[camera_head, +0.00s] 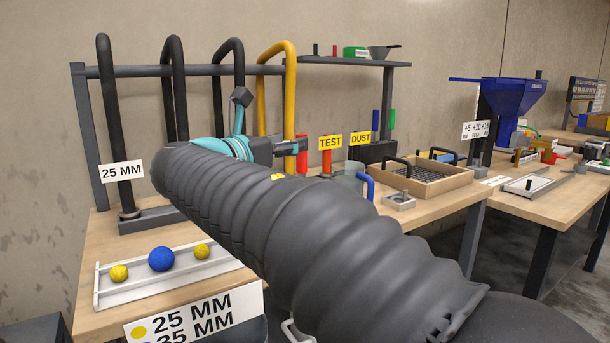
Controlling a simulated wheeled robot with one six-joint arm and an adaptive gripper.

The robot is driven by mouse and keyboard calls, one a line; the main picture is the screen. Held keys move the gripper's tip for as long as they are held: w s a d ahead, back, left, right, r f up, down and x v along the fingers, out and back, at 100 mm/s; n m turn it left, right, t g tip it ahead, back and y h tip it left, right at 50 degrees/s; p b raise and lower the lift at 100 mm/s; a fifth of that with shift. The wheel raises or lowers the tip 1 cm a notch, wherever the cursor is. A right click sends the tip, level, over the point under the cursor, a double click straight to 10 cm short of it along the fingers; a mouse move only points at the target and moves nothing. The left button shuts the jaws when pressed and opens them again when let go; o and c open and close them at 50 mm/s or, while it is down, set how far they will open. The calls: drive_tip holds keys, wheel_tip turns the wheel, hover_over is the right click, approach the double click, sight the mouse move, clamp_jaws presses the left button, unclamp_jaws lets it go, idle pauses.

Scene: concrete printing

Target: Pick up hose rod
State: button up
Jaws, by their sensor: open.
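Bent hoses hang over a grey rack (215,70) at the back left: black hoses (106,130) (175,85) and a yellow hose (289,90). A "25 MM" label (122,171) is on the leftmost one. I cannot tell which item is the hose rod; no separate rod shows clearly. My gripper (284,147) is at the far end of my dark ribbed arm, in front of the rack near the yellow hose's lower part. It is open and looks empty. My arm hides part of the bench and the hose bases; contact with the hose cannot be told.
A white tray (130,290) with yellow and blue balls lies at the front left. A shelf (345,61) is above.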

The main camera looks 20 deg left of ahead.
drive_tip(key=x, duration=0.5)
drive_tip(key=shift+d+r, duration=0.1)
drive_tip(key=shift+r, duration=0.1)
clamp_jaws()
